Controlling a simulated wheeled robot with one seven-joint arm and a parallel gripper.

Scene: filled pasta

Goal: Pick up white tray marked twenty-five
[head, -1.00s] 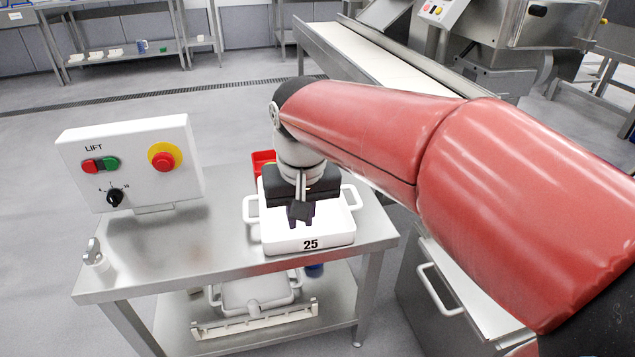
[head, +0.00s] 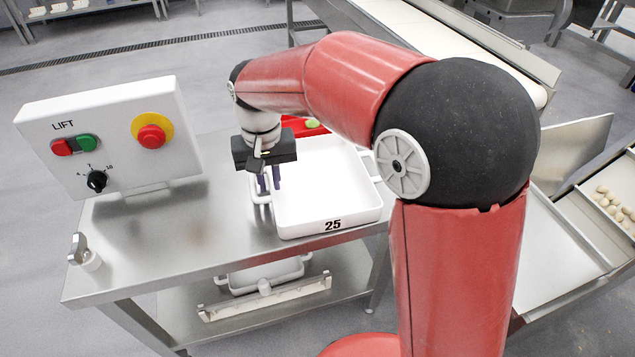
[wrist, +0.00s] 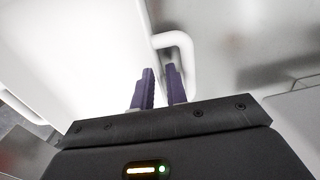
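The white tray marked 25 (head: 330,212) sits on the steel table, with loop handles on its left and right sides. It appears empty. My gripper (head: 270,188) is at the tray's left side, pointing down, by the left handle. In the wrist view my gripper (wrist: 159,68) has its two purple fingers apart with a gap between them. One finger is over the tray's interior (wrist: 85,60), and the other is by the opening of the handle (wrist: 184,42). I cannot tell whether either finger touches the tray.
A lift control box (head: 110,140) stands at the table's left. Another white tray (head: 305,268) is on the lower shelf. A conveyor (head: 430,45) runs behind.

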